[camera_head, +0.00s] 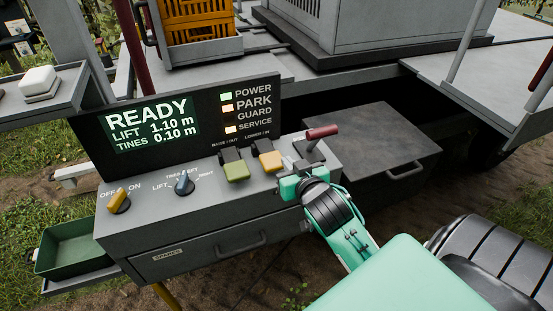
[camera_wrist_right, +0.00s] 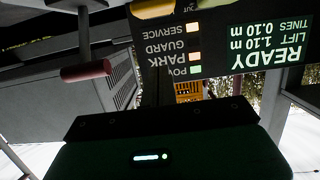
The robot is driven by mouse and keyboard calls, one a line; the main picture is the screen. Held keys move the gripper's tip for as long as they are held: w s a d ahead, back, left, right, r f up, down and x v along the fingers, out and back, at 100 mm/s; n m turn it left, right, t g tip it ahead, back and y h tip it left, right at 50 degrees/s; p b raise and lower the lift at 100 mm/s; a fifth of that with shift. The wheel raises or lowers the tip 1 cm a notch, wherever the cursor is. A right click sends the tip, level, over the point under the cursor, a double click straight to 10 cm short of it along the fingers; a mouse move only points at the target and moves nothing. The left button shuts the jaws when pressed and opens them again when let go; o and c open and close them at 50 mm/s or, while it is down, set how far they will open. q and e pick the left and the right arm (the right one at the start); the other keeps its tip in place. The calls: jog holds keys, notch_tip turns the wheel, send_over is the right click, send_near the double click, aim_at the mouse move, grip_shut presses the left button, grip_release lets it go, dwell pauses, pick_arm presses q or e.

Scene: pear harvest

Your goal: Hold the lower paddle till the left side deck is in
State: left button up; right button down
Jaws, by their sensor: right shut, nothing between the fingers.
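The lower paddle (camera_head: 270,161) is yellow, under the label LOWER / IN on the grey console; a yellow piece, probably the same paddle, shows at the top of the right wrist view (camera_wrist_right: 153,9). The green raise paddle (camera_head: 236,171) stands to its left. My right gripper (camera_head: 290,164) is shut and empty, just right of the yellow paddle and below the red-handled lever (camera_head: 322,132). Contact with the paddle cannot be made out. The blue selector knob (camera_head: 184,185) sits among LIFT, TINES, LEFT and RIGHT; its exact setting is unclear. I cannot identify the left side deck. My left gripper is out of view.
The display (camera_head: 150,127) reads READY, LIFT 1.10 m, TINES 0.10 m. POWER is lit green; PARK and SERVICE are amber. A yellow OFF/ON knob (camera_head: 118,201) is at the left. A green tray (camera_head: 75,250) lies beside the console. A grey deck plate (camera_head: 490,78) extends at right.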

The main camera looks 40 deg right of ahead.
jog(key=p, duration=0.3)
send_over(277, 166)
jog(key=f, duration=0.2)
notch_tip(277, 166, down, 3)
jog(key=shift+w+r+p, duration=0.1)
jog(key=shift+w+p, duration=0.05)
jog(key=shift+p, duration=0.15)
jog(key=shift+f, duration=0.65)
